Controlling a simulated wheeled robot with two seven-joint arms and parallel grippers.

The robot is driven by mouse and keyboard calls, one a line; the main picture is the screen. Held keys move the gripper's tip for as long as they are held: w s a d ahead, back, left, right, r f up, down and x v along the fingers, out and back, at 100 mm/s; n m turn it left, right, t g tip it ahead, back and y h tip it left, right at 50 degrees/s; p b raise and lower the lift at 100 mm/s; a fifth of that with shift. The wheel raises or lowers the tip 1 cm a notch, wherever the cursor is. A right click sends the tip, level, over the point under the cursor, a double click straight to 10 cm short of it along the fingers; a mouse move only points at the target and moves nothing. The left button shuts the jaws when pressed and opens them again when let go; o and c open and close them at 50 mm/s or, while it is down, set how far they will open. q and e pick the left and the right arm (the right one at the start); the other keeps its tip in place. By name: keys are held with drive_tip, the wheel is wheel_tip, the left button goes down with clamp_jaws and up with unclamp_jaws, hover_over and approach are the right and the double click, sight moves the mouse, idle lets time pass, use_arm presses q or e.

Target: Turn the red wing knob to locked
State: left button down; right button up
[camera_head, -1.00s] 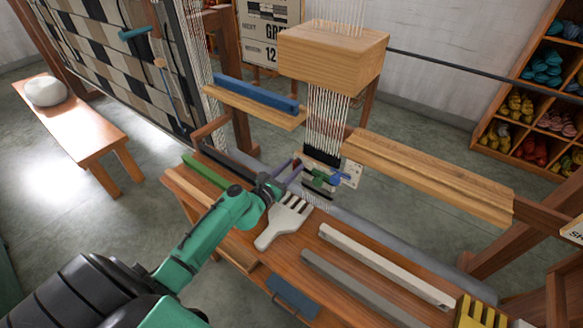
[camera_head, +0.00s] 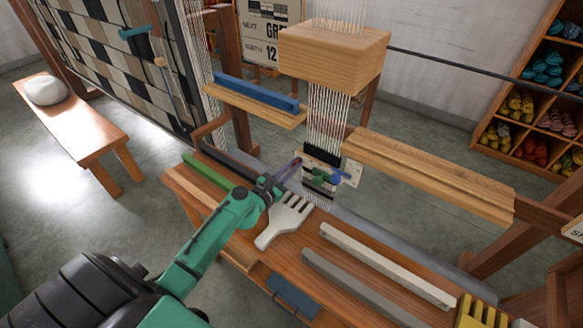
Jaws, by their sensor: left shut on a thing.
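A small pale panel (camera_head: 354,168) with knobs stands behind the bench, below the hanging warp threads. A blue wing knob (camera_head: 338,176) and a green knob (camera_head: 320,176) show on it. My left gripper (camera_head: 298,163) reaches over the bench to the panel's left part. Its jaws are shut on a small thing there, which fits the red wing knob. My right gripper is out of view.
A pale comb-like beater (camera_head: 285,222) lies on the bench (camera_head: 300,243) just under my left wrist. Grey (camera_head: 360,287) and white (camera_head: 385,265) bars lie to its right, with a yellow comb (camera_head: 480,312). A wooden block (camera_head: 333,55) hangs above the panel.

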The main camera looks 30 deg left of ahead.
use_arm(q)
drive_tip(key=m, duration=0.3)
drive_tip(key=shift+w+r+m+b, duration=0.1)
drive_tip(key=shift+m+b, duration=0.2)
drive_tip(key=shift+b, duration=0.1)
drive_tip(key=m+b, duration=0.1)
drive_tip(key=m, duration=0.3)
drive_tip(key=shift+d+m, duration=0.1)
drive_tip(key=shift+m, duration=0.2)
drive_tip(key=m+b, duration=0.1)
drive_tip(key=m, duration=0.2)
drive_tip(key=shift+m, duration=1.7)
